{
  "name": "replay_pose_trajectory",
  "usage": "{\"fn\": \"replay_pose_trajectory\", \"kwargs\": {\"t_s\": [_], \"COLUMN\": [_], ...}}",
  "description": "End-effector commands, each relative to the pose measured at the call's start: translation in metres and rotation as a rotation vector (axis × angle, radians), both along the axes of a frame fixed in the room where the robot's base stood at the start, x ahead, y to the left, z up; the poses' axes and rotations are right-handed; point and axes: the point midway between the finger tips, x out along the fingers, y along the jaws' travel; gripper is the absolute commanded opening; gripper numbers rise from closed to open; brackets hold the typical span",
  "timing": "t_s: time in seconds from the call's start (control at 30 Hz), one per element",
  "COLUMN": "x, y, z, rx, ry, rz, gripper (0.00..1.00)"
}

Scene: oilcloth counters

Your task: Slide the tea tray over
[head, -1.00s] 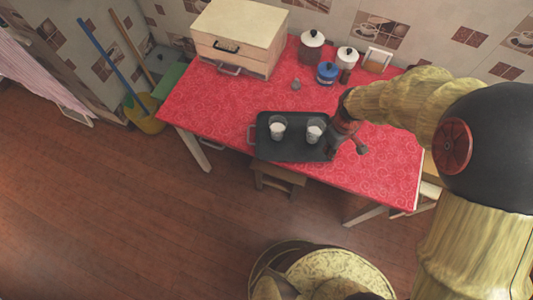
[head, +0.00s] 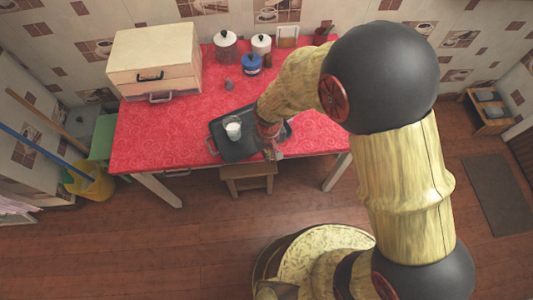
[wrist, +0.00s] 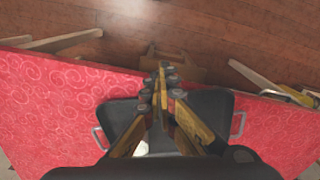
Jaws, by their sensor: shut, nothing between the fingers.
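The tea tray (head: 228,153) is dark with metal handles. It lies on the red cloth close to the counter's front edge, at an angle to it in the head view. A glass with white contents (head: 232,128) stands on its left part. My arm hides much of the tray's right part, and no second glass shows clearly there. My gripper (head: 276,153) is shut and empty by the tray's right part. In the wrist view my closed fingers (wrist: 163,70) extend over the tray (wrist: 213,105), with a pale bit of a glass (wrist: 140,149) beneath.
A wooden box with drawers (head: 154,60) stands at the back left. A wooden stool (head: 246,178) is below the front edge. Cloth left of the tray is clear.

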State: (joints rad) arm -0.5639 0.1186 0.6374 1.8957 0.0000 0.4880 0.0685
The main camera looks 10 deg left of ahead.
Motion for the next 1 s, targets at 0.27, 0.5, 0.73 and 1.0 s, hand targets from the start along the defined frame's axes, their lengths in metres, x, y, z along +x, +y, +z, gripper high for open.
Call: {"fn": "replay_pose_trajectory", "kwargs": {"t_s": [0.27,0.5,0.73,1.0], "x": [-0.002,0.016,0.032,0.035], "y": [-0.001,0.009,0.017,0.019], "z": [-0.059,-0.081,-0.081,-0.079], "rx": [-0.003,0.000,-0.001,-0.001], "ry": [0.005,-0.001,0.002,0.002], "rz": [0.002,0.002,0.003,0.003], "gripper": [0.00,0.00,0.00,0.00]}}
